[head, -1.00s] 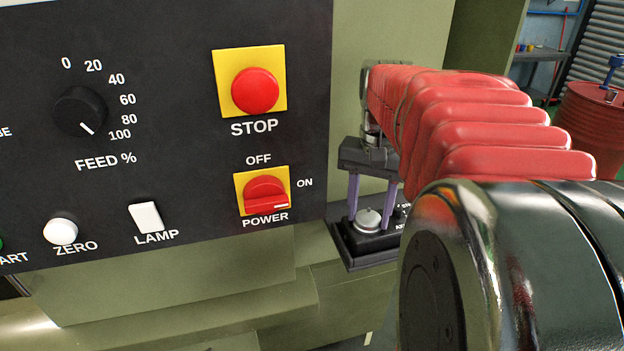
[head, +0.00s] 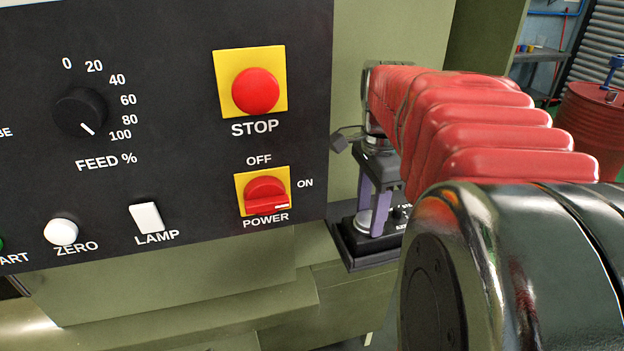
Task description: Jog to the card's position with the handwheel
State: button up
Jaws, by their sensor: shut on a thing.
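The handwheel (head: 363,221) is a small silver knob on a dark box (head: 372,255) to the right of the control panel. My gripper (head: 373,222) points straight down over it, with its two purple fingers shut on the knob. White lettering and small controls on the box show at the right, too small to read. I see no card in this view.
The black panel (head: 180,190) carries a red STOP button (head: 255,91), a red POWER switch (head: 266,192), a FEED dial (head: 80,110), a LAMP rocker (head: 146,217) and a white ZERO button (head: 61,232). A red drum (head: 592,125) stands at the back right.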

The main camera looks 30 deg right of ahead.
aim_at(370, 218)
jog(key=shift+m, duration=1)
jog(key=o, duration=1.1)
jog(key=shift+c, duration=0.2)
jog(key=shift+r, duration=0.1)
notch_tip(370, 218, up, 14)
jog(key=shift+f, duration=0.2)
jog(key=shift+s, duration=0.1)
